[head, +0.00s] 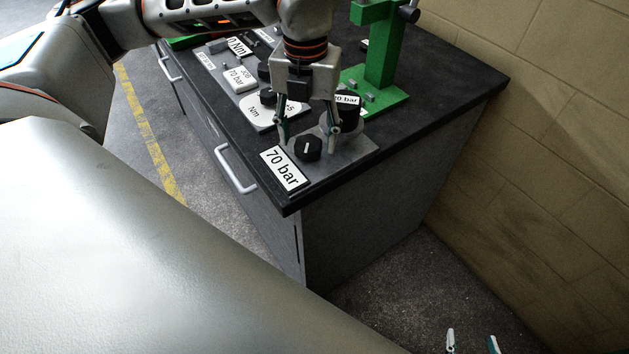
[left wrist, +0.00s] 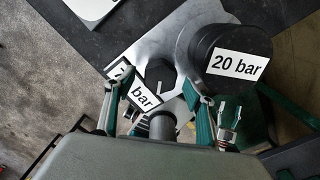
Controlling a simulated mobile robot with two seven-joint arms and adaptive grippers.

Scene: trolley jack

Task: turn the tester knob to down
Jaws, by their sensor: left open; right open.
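The tester knob (head: 307,149) is a round black knob with a short white mark, on a grey metal plate (head: 345,158) at the bench's near corner. In the head view its mark runs roughly up-down. A white "70 bar" label (head: 284,168) lies beside it. My left gripper (head: 308,136) is open, pointing down, with one finger on each side of the knob; contact cannot be told. In the left wrist view the knob (left wrist: 160,73) shows between and beyond the open fingers (left wrist: 158,87). My right gripper (head: 472,343) is open and empty at the bottom edge of the head view.
A black cylinder labelled "20 bar" (left wrist: 230,52) stands close beside the knob. Behind it are a green press stand (head: 383,50) and other labelled plates with knobs (head: 262,115). A brick wall (head: 540,110) is at the right. Floor is clear in front of the bench.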

